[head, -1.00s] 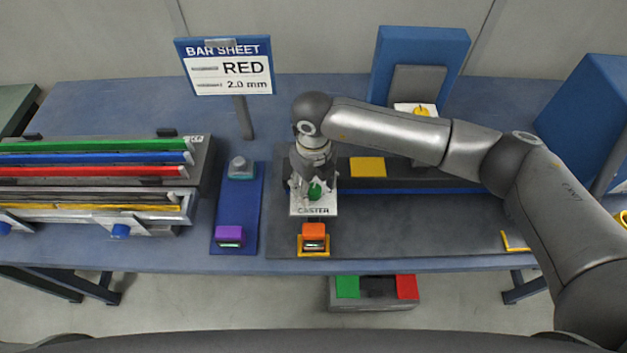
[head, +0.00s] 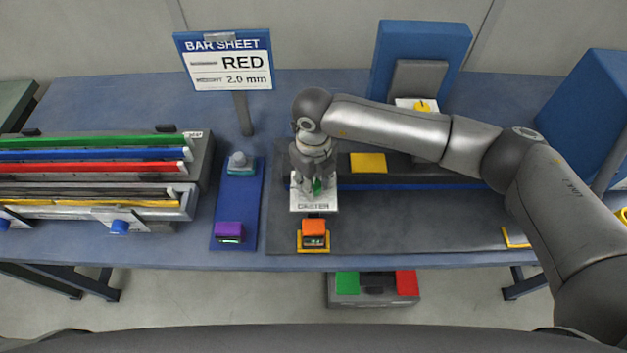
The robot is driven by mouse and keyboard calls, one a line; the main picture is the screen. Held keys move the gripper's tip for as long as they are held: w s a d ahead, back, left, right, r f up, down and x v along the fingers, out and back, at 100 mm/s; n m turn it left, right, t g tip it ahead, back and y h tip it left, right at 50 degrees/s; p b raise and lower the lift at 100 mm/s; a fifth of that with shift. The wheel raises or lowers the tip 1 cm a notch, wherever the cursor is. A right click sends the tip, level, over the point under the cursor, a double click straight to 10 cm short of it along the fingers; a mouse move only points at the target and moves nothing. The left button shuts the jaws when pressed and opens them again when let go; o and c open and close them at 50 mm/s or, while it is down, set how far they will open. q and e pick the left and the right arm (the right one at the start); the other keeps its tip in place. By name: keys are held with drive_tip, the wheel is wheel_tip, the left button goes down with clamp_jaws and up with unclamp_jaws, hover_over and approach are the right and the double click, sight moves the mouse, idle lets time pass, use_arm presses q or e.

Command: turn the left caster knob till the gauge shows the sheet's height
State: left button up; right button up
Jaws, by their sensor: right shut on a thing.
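The caster plate (head: 314,206), white with the word CASTER, lies on the grey work surface. A green knob (head: 317,188) stands on it, partly hidden by my right gripper (head: 313,186). My right gripper points down from above and is shut on the green knob. The orange gauge (head: 314,230) with a small dark display sits just in front of the plate; its digits are too small to read. The sheet sign (head: 230,63) reads BAR SHEET, RED, 2.0 mm. My left gripper is not in view.
A rack (head: 203,160) of coloured bars is at the left. A blue mat (head: 238,204) carries a purple gauge (head: 229,232) and a grey-teal piece (head: 240,164). A blue upright block (head: 420,57) stands behind. The grey surface right of the caster is mostly clear.

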sight(314, 184)
drive_tip(key=n+b, duration=0.2)
drive_tip(key=b, duration=0.1)
drive_tip(key=n+b, duration=0.2)
drive_tip(key=b, duration=0.2)
drive_tip(key=n+b, duration=0.2)
drive_tip(key=b, duration=0.2)
drive_tip(key=shift+f, duration=0.3)
drive_tip(key=shift+r+n+b, duration=0.25)
drive_tip(key=shift+n+b, duration=1.05)
drive_tip(key=shift+b, duration=0.05)
drive_tip(key=o, duration=1)
drive_tip(key=shift+r, duration=0.1)
wheel_tip(314, 184, up, 12)
drive_tip(key=shift+f, duration=0.1)
